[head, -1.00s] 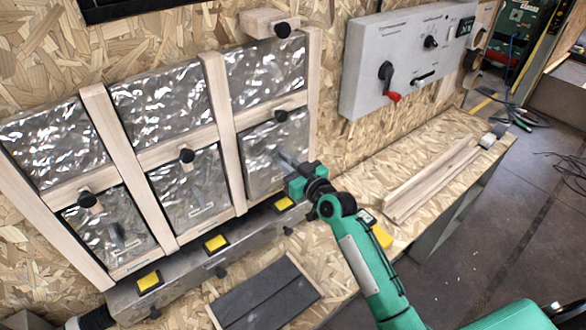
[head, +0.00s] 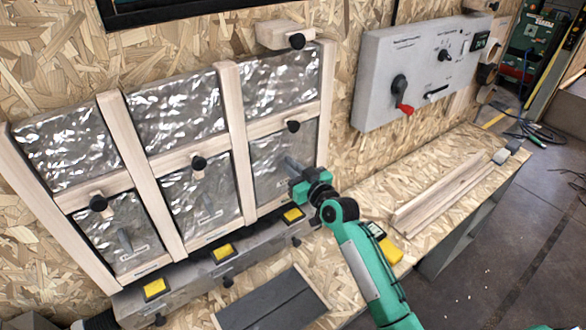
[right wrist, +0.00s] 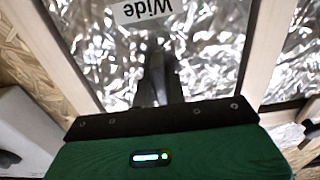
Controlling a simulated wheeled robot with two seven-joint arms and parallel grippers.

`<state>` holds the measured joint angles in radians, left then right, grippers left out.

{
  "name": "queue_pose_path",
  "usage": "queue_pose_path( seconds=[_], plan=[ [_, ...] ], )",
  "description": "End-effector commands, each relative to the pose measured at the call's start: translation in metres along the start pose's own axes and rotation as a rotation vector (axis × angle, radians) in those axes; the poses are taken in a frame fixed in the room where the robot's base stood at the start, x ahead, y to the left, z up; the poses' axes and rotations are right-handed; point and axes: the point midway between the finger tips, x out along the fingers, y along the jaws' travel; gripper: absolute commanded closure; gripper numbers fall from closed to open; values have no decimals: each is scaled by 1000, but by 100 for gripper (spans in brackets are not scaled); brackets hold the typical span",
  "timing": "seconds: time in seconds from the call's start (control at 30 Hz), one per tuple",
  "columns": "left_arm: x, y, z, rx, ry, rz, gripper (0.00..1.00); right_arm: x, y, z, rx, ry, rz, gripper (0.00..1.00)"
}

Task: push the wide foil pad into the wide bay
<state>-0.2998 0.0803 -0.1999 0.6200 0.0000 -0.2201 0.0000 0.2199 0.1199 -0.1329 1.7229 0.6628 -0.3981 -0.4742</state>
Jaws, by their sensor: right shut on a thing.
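The wide foil pad (head: 268,152) is a crinkled silver panel in the lower right bay of the wooden frame (head: 232,110). It appears to lie between the frame's uprights, about level with them; its exact depth is hard to tell. The right wrist view shows its foil (right wrist: 215,45) and a label reading "Wide" (right wrist: 147,10). My right gripper (head: 297,172) is in front of the pad, shut on its grey handle. In the right wrist view the fingers (right wrist: 158,78) hide most of the handle. My left gripper is not in view.
Other foil panels fill the bays beside and above. Black knobs (head: 198,162) sit on the crossbars. A grey ledge with yellow blocks (head: 223,252) runs below the frame. A grey control box (head: 415,75) hangs right. Wooden strips (head: 440,195) lie on the bench.

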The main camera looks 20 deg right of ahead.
Motion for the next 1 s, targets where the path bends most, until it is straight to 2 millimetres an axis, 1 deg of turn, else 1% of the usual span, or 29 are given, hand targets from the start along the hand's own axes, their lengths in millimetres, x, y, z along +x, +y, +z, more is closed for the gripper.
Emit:
queue_pose_path(
  seconds=[0.37,0.4,0.47,0.5,0.53,0.83,0.93,1.0],
  plan=[
    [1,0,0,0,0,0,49,5,0,0,0,0,0,100],
    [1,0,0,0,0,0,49,6,0,0,0,0,0,86],
    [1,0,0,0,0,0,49,6,0,0,0,0,0,74],
    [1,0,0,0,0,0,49,5,0,0,0,0,0,66],
    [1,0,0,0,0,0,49,5,0,0,0,0,0,62],
    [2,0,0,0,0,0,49,4,0,1,0,-1,0,62],
    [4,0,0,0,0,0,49,-1,0,2,-1,0,0,62],
    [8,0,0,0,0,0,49,-10,0,3,-1,-1,0,62]
  ],
)
